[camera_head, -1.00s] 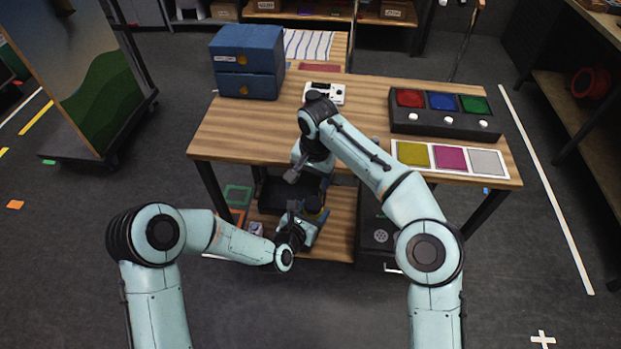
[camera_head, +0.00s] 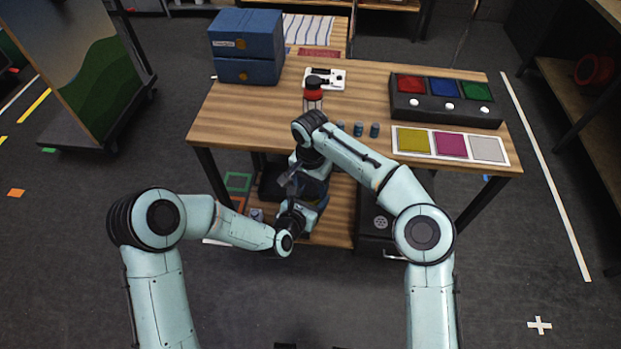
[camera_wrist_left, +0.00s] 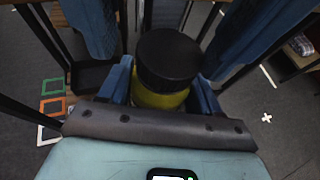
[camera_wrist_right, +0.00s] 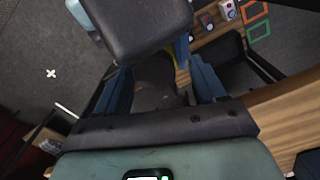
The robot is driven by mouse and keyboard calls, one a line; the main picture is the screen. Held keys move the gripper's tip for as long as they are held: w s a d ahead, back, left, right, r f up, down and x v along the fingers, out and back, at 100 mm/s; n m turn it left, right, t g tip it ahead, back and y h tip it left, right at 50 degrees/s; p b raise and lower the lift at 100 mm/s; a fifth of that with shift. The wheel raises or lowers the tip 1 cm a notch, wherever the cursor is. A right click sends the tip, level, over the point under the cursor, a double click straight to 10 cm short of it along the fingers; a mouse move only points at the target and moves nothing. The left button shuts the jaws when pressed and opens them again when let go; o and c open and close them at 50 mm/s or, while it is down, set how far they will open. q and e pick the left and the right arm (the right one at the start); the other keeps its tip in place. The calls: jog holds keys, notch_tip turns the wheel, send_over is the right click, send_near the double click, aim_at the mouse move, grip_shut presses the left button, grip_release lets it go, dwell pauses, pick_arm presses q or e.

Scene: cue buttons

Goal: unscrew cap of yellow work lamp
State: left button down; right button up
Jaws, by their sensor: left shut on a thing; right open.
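The yellow work lamp (camera_wrist_left: 160,98) has a yellow body and a wide black cap (camera_wrist_left: 167,58). It stands between the fingers of my left gripper (camera_wrist_left: 162,90), which is shut on its body below the cap. In the head view the left gripper (camera_head: 305,205) is low in front of the table, and the lamp is mostly hidden there. My right gripper (camera_wrist_right: 162,88) is open. A dark rounded shape, seemingly the cap (camera_wrist_right: 155,78), lies between its blue fingers; I cannot tell whether they touch it. In the head view the right gripper (camera_head: 293,178) is close above the left one.
The wooden table (camera_head: 240,130) carries blue drawers (camera_head: 247,45), a red-topped bottle (camera_head: 313,95), small blue cylinders (camera_head: 358,129), a black button box (camera_head: 445,103) and a colour card (camera_head: 451,145). A lower shelf (camera_head: 343,215) lies beneath, close to both grippers.

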jog(key=c, duration=1.1)
jog(key=n, duration=0.6)
jog(key=shift+r, duration=0.15)
jog(key=n, duration=0.4)
jog(key=shift+s+a, duration=0.1)
jog(key=shift+a, duration=0.05)
jog(key=o, duration=1.2)
